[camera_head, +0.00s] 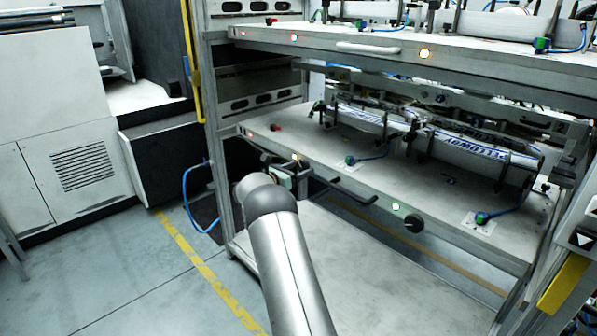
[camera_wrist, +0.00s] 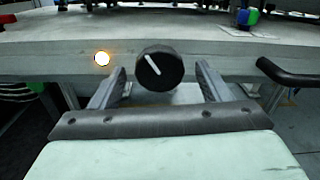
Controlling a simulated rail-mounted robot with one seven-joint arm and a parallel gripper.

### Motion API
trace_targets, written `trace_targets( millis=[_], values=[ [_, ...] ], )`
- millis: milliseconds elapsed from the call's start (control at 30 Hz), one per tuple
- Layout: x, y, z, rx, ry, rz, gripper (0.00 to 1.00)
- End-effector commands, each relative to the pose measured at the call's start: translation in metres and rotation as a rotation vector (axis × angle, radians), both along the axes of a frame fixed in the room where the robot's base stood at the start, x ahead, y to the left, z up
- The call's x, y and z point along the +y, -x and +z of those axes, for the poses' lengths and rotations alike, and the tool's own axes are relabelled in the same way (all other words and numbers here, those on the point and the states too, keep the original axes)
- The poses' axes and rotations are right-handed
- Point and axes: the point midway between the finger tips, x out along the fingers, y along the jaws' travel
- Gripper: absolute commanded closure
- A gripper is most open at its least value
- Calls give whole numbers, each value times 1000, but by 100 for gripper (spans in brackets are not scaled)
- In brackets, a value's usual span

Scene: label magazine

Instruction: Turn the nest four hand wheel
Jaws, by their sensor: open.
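A round black hand wheel (camera_wrist: 161,67) with a white pointer line is on the front edge of the shelf in the wrist view. Its line slants from upper left to lower right. My gripper (camera_wrist: 160,78) is open, with one finger to each side of the wheel and gaps at both sides. I cannot tell how deep the fingertips reach. In the head view my gripper (camera_head: 299,174) is at the lower shelf's front edge and hides this wheel. Another black hand wheel (camera_head: 414,222) is farther right on that edge. No nest number is readable.
An orange lamp (camera_wrist: 102,58) is left of the wheel, and a black bar handle (camera_wrist: 288,72) is to its right. The upper shelf (camera_head: 350,56) overhangs. Printed rolls (camera_head: 480,152) lie on the lower shelf.

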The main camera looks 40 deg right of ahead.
Motion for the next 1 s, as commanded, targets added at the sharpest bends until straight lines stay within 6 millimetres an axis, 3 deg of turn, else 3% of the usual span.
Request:
trace_targets(
  millis=[300, 467, 500, 1000],
  values=[
    [-3, -1, -1, 0, -1, 1, 30],
    [-3, -1, 0, 0, -1, 1, 71],
    [-3, -1, 0, 0, -1, 1, 75],
    [-2, -1, -2, -119, -13, 1, 74]
  ],
)
